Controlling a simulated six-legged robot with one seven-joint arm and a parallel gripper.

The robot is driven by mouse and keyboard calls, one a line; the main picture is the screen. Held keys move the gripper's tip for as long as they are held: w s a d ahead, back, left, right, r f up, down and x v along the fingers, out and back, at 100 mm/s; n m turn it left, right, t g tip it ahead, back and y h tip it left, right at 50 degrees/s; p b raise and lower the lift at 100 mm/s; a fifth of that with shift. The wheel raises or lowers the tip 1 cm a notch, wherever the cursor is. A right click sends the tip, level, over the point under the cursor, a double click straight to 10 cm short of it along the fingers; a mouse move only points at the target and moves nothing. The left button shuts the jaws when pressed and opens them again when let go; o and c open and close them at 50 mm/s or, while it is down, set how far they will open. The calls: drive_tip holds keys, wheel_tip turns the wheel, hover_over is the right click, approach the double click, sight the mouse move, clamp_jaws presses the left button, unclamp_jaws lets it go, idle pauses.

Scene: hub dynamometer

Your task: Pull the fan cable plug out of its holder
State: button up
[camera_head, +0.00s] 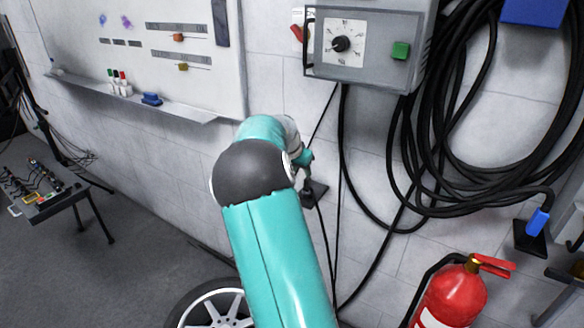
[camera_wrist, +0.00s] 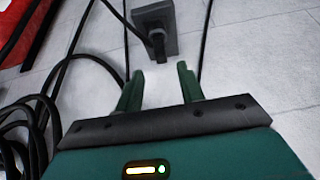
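A dark holder (camera_head: 312,194) is fixed to the white block wall below the grey control box, just beyond my gripper (camera_head: 305,162). In the wrist view the holder (camera_wrist: 155,14) is a grey block at top centre, and a black plug with a cable (camera_wrist: 157,45) sits at it. My gripper (camera_wrist: 160,80) is open and empty, its two green fingers pointing at the plug, with a gap between the fingertips and the plug. A second holder (camera_head: 530,238) at the right holds a blue plug (camera_head: 538,222). No label shows which plug is the fan cable's.
The grey control box (camera_head: 374,70) hangs above my gripper, with thin cables running down beside the holder. A thick black cable coil (camera_head: 410,150) hangs to the right. A red fire extinguisher (camera_head: 452,298) and a wheel (camera_head: 215,308) are below. A whiteboard tray (camera_head: 165,105) juts out at left.

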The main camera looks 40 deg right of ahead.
sight(307, 180)
drive_tip(key=shift+x, duration=4.65)
clamp_jaws()
drive_tip(key=shift+r, duration=0.8)
drive_tip(key=shift+r, duration=2)
